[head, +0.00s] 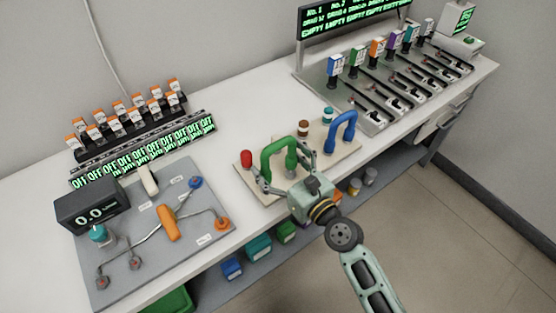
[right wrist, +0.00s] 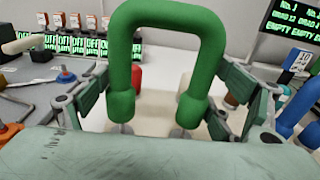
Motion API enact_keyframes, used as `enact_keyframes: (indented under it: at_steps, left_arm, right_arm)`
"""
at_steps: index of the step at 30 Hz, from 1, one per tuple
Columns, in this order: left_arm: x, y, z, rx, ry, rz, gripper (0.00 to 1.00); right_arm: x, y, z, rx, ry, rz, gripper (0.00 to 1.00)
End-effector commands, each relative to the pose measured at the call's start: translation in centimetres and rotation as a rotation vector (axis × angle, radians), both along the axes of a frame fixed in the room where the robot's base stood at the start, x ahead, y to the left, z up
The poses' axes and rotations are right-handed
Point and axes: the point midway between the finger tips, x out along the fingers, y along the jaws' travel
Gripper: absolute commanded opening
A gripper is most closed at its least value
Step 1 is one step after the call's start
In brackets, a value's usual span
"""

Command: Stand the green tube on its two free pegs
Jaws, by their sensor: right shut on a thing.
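The green tube (head: 267,158) is an upside-down U above the beige board (head: 325,163). My right gripper (head: 281,163) is shut on it, with a finger at each side of its legs. In the right wrist view the green tube (right wrist: 170,18) stands upright with both open ends down. Pale metallic pegs (right wrist: 181,132) show just below the ends; I cannot tell whether the ends touch or sit over them. My left gripper is not in view.
On the board, a blue tube (head: 345,122) stands right, a red cap (head: 246,158) left, and brown (head: 303,127) and teal (head: 328,114) caps behind. A grey panel with pipes (head: 205,242) lies to the left. A rack of slides (head: 395,85) stands to the right.

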Motion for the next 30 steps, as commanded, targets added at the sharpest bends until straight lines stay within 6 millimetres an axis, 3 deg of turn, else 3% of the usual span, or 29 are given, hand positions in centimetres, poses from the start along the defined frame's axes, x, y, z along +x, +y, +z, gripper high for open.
enact_keyframes:
  at_steps: [30]
  left_arm:
    - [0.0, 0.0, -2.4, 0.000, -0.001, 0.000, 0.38]
  right_arm:
    - [0.0, 0.0, -2.7, 0.001, -0.001, 0.000, 0.56]
